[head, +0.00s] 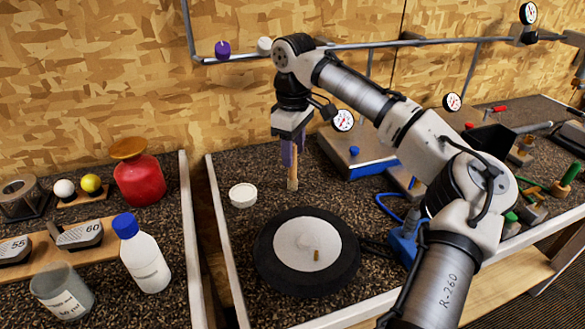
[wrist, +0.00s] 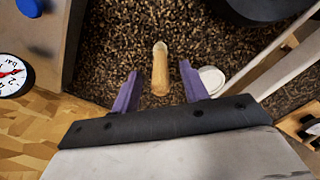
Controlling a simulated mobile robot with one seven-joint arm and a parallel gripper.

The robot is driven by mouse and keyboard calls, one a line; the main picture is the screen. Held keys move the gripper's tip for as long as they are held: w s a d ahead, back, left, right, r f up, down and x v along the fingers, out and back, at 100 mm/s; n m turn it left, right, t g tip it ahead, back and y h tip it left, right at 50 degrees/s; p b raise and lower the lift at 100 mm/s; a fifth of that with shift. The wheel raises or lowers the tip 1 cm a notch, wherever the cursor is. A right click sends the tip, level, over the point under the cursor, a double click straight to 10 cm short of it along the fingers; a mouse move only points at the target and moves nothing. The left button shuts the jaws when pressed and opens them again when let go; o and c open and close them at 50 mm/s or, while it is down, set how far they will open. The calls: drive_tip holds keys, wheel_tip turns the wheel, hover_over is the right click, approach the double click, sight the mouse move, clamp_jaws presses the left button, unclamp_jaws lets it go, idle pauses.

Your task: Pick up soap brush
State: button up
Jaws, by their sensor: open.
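A slim wooden rod with a paler tip, which looks like the soap brush (head: 292,177), shows upright below my gripper (head: 289,158) in the head view, over the dark speckled bench. In the wrist view the wooden rod (wrist: 160,74) lies between the two purple fingers of my gripper (wrist: 158,72). The fingers are open, with a visible gap on each side of the rod. In the head view the fingers hide the rod's upper part. I cannot tell whether its lower end touches the bench.
A black round dish with a white disc (head: 335,240) is in front of the rod. A white lid (head: 243,195) lies to its left. A blue-edged grey box (head: 350,160) stands to the right. A metal rail (head: 365,46) runs along the wall behind my arm.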

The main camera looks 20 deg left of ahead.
sight(292, 178)
drive_tip(key=shift+a+f+p, duration=0.2)
drive_tip(key=shift+f+p, duration=0.25)
drive_tip(key=shift+f, duration=1.8)
clamp_jaws()
drive_tip(key=shift+r, duration=0.1)
